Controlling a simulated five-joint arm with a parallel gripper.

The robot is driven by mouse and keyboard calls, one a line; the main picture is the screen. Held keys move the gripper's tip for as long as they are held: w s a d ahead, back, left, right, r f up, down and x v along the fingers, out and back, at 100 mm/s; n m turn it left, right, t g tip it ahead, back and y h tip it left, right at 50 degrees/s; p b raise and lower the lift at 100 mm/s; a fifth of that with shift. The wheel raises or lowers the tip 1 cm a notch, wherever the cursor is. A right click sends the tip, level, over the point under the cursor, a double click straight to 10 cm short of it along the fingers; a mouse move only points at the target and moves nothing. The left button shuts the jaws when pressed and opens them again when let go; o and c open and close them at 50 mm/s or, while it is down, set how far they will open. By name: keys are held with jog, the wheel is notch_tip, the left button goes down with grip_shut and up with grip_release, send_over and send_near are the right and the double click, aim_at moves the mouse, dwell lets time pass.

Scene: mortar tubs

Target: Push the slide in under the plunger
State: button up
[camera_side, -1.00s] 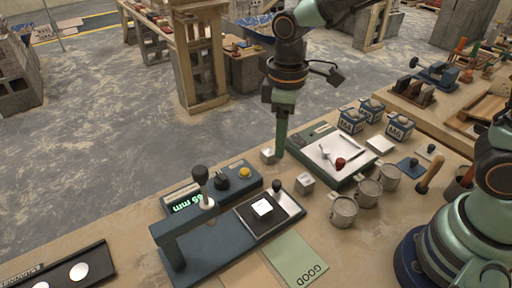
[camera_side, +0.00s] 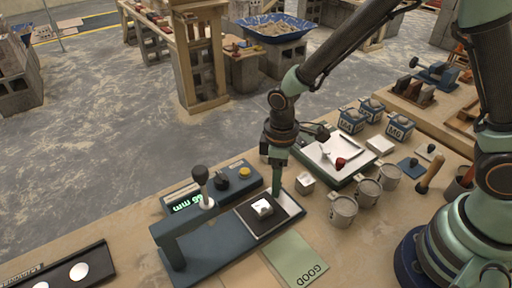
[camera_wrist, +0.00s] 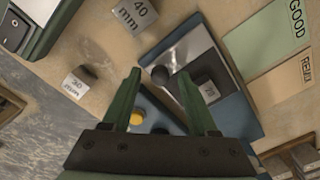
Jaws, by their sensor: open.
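The slide is a silver plate with a black pad (camera_side: 247,222) on the blue gauge base, pulled out to the right of the plunger (camera_side: 207,203). A small pale block (camera_side: 262,208) sits on the pad; it also shows in the wrist view (camera_wrist: 209,90). The slide's dark round knob (camera_wrist: 160,75) stands at its outer end. My gripper (camera_side: 277,184) is open and low over that end, hiding the knob from the side. In the wrist view the knob appears between my fingertips (camera_wrist: 160,73); whether they touch it, I cannot tell.
A 40 mm block (camera_side: 305,182) and a scale (camera_side: 340,156) stand to the right, with several metal cups (camera_side: 343,210) nearby. A yellow button (camera_side: 244,173) and a green GOOD mat (camera_side: 296,262) flank the gauge.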

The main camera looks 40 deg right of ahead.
grip_shut()
dwell(1.5)
